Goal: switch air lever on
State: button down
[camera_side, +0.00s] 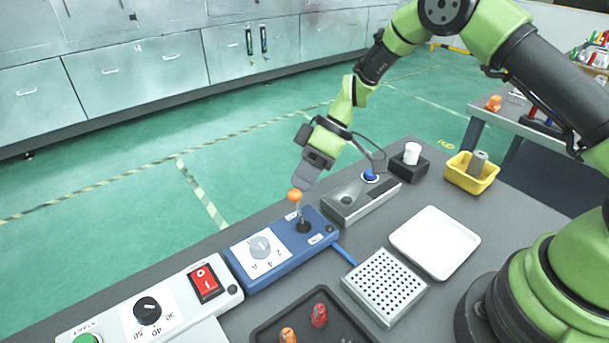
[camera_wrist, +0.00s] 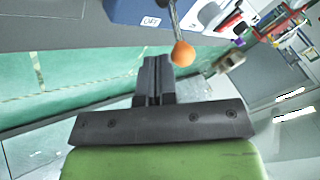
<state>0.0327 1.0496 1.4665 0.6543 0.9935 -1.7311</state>
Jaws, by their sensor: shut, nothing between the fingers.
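The air lever (camera_side: 295,197) has an orange ball knob on a thin metal stem and stands on the blue control box (camera_side: 254,272). In the side view my gripper (camera_side: 304,184) is just above and slightly right of the knob. In the wrist view the orange knob (camera_wrist: 183,53) is just beyond and to the right of the fingertips of my gripper (camera_wrist: 156,62). The fingers are shut together with nothing between them. They look close to the knob, but I cannot tell whether they touch it.
A white panel with a red rocker switch (camera_side: 205,283) and black dial (camera_side: 147,310) lies to the left. A grey box with a blue button (camera_side: 370,176) is to the right. A white tray (camera_side: 434,242), perforated block (camera_side: 384,286) and yellow bin (camera_side: 472,172) are also on the table.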

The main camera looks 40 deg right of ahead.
jog(key=shift+s+r, duration=0.3)
jog(key=shift+s, duration=0.4)
dwell(0.4)
jog(key=shift+s+r, duration=0.2)
jog(key=shift+s, duration=1.9)
jog(key=shift+w+f, duration=0.1)
jog(key=shift+w, duration=0.05)
jog(key=shift+w+f, duration=0.35)
jog(key=shift+w, duration=0.25)
